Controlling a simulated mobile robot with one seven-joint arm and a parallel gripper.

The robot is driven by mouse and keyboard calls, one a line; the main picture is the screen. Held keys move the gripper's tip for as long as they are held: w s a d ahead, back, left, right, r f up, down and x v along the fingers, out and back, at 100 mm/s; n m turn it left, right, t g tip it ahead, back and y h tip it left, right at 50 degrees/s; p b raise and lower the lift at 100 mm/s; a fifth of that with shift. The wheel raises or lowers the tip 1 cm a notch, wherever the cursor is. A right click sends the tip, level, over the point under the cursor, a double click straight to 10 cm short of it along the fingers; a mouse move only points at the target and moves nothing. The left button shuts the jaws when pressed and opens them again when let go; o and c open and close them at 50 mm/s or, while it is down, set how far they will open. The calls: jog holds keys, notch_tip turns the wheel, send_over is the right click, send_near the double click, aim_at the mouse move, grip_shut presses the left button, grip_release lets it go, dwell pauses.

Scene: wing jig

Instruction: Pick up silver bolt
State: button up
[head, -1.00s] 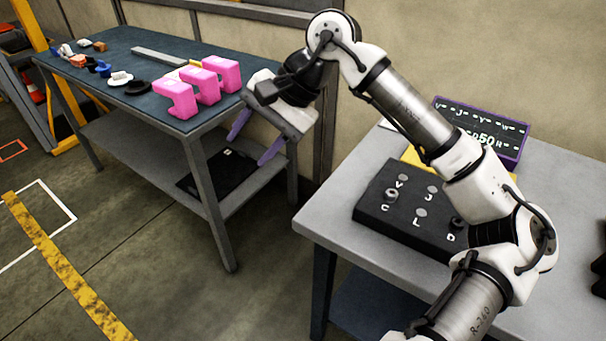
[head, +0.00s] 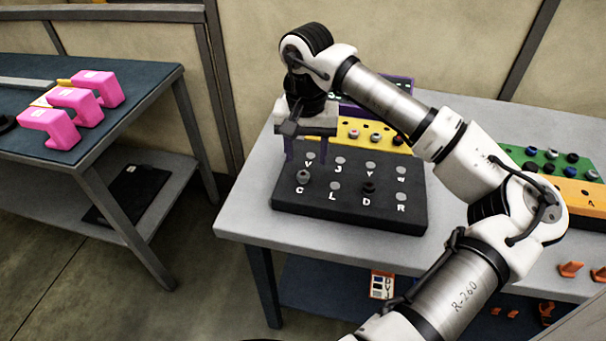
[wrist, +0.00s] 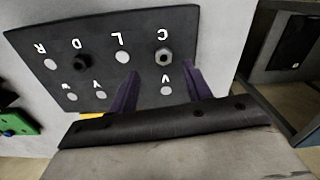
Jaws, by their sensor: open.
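The silver bolt (head: 303,177) stands upright by the letter C on the black lettered block (head: 345,218), near its left end. In the wrist view the silver bolt (wrist: 164,56) shows its hexagonal head just beyond my fingertips. My gripper (head: 312,154) has purple fingers pointing down over the block's back-left part, near the letter V. In the wrist view the fingers of my gripper (wrist: 162,76) are apart with nothing between them. They do not appear to touch the bolt.
A dark bolt (head: 369,187) stands by the letter D. A yellow block (head: 350,132) with several bolts is behind the black block. Green (head: 540,160) and orange (head: 580,205) blocks stand at the right. Another table with pink brackets (head: 75,105) is at the left.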

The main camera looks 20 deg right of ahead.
aim_at(303, 174)
jog(key=shift+w+a+f+p, duration=0.15)
jog(key=shift+f+p, duration=0.45)
jog(key=shift+f, duration=0.75)
jog(key=shift+a+f+p, duration=0.1)
jog(key=shift+f+p, duration=0.45)
jog(key=shift+f, duration=0.8)
jog(key=c, duration=1.1)
jog(key=shift+o, duration=0.2)
jog(key=shift+r, duration=0.1)
notch_tip(303, 174, up, 20)
jog(key=b, duration=0.3)
